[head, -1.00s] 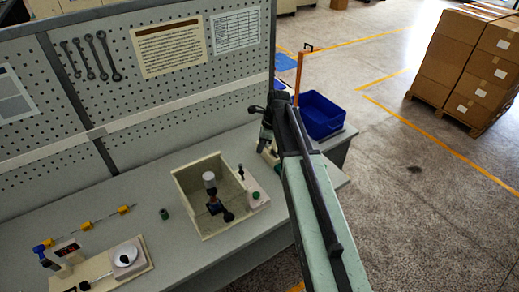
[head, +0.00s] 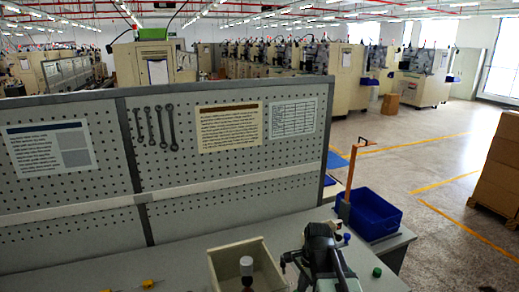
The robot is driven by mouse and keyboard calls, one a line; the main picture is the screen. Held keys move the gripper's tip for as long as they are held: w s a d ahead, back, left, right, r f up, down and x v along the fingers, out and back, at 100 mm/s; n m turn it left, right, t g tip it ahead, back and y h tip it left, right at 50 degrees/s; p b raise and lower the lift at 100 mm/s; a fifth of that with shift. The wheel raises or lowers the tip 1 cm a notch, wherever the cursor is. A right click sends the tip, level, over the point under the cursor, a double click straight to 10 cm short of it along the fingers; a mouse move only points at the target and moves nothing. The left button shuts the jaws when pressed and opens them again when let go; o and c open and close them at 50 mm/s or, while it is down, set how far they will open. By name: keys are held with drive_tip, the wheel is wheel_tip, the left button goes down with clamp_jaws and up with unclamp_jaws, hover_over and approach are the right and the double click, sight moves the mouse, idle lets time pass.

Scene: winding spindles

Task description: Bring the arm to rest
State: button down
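My arm rises from the bottom edge of the head view, right of centre, over the bench top (head: 392,278). My gripper (head: 287,263) seems to be the dark part at the arm's far end, beside the bin. It is small and partly covered by my arm, so I cannot tell whether its fingers are open or shut. No held object can be made out.
A cream bin (head: 222,272) with a pale-topped spindle (head: 247,268) stands left of my arm. A blue crate (head: 372,214) and orange post (head: 350,172) are to the right. A pegboard (head: 225,188) with wrenches stands behind. A green knob (head: 377,272) sits on the bench.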

drive_tip(key=s+d+n+h, duration=0.1)
drive_tip(key=s+n, duration=0.5)
drive_tip(key=n, duration=0.7)
drive_tip(key=shift+s+d+f, duration=0.3)
drive_tip(key=shift+d+f, duration=0.15)
drive_tip(key=shift+d, duration=0.15)
